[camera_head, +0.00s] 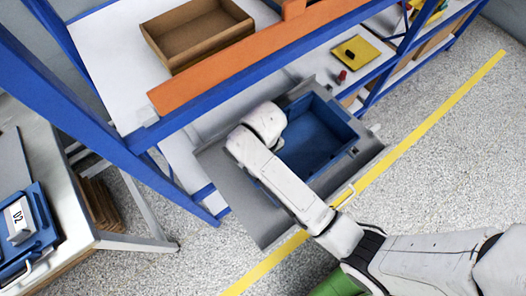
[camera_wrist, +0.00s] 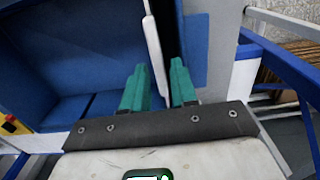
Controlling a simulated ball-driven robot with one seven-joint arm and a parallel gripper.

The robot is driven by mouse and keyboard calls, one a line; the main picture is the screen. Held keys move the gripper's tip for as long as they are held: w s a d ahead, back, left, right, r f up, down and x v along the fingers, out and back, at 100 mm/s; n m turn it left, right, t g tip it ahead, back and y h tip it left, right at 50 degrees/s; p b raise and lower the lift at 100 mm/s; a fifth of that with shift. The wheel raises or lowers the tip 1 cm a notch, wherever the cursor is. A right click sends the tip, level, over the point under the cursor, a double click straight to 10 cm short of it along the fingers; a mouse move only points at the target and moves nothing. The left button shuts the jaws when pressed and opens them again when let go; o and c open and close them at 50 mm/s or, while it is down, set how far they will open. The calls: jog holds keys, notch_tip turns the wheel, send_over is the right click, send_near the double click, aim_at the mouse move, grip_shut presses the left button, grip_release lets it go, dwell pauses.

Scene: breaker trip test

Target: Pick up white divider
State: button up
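The white divider (camera_wrist: 153,45) shows in the wrist view as a thin upright strip. It stands between the two teal fingers of my gripper (camera_wrist: 159,64), closer to the left finger, with a dark gap towards the right finger. The fingers are apart; whether the left one touches the strip I cannot tell. A blue bin (camera_wrist: 75,60) fills the left of the wrist view. In the head view the blue bin (camera_head: 318,135) sits on a grey tray, and my arm hides my gripper and the divider.
A blue-framed shelf (camera_head: 130,150) with an orange beam (camera_head: 250,60) stands over the bin. A cardboard box (camera_head: 198,35) and a yellow tray (camera_head: 356,54) lie on it. A table (camera_head: 50,165) with a blue case marked 02 (camera_head: 25,235) is at left. Speckled floor is clear at right.

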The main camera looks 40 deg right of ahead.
jog(key=shift+w+d+f, duration=0.1)
jog(key=shift+d+f, duration=0.05)
jog(key=shift+f, duration=2.55)
jog(key=shift+c, duration=0.2)
grip_shut()
